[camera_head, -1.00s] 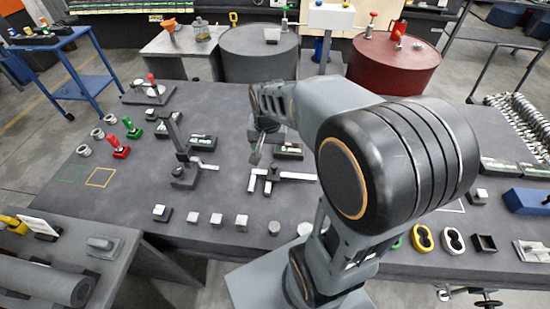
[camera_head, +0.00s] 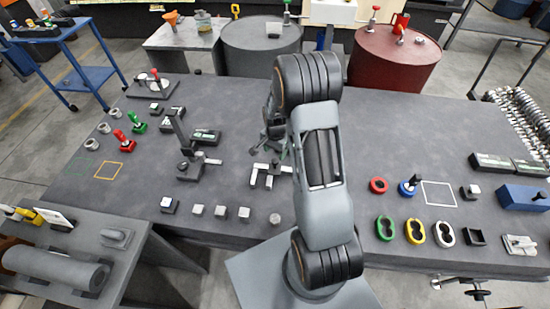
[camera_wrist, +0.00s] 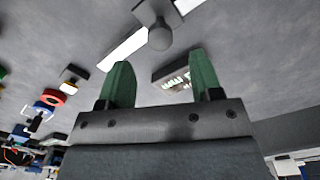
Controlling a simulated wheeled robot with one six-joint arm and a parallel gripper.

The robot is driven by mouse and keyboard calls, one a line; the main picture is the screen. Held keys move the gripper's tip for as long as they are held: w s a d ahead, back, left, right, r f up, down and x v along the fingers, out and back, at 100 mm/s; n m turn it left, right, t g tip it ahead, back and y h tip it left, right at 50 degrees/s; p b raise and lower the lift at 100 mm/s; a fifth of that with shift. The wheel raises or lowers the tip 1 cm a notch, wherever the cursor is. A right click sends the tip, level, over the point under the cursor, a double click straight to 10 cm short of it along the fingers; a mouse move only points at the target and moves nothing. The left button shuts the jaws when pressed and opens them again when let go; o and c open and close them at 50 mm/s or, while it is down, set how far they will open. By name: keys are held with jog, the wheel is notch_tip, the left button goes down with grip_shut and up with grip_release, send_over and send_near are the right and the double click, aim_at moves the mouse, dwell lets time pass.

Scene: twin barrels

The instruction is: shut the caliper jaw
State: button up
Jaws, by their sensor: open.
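The caliper (camera_head: 271,168) lies on the dark table just left of my arm. It shows a pale bar with two short legs toward the front, a gap between them; its right end is partly covered by my arm. In the wrist view, a pale bar with a round grey knob (camera_wrist: 160,37), likely the caliper, is beyond the fingertips. My gripper (camera_wrist: 160,65) is open, its two green fingers apart with nothing between them. In the head view my gripper (camera_head: 257,148) is just behind the caliper, partly hidden. I cannot tell its height or any contact.
A dark upright stand (camera_head: 186,160) is left of the caliper. A labelled black block (camera_wrist: 172,75) is near the right finger in the wrist view. Red (camera_head: 378,185) and blue (camera_head: 408,187) rings sit right of my arm.

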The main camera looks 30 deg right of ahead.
aim_at(275, 160)
jog(key=shift+f+p, duration=0.3)
jog(key=shift+f, duration=2.45)
jog(key=c, duration=0.8)
jog(key=shift+w+a, duration=0.1)
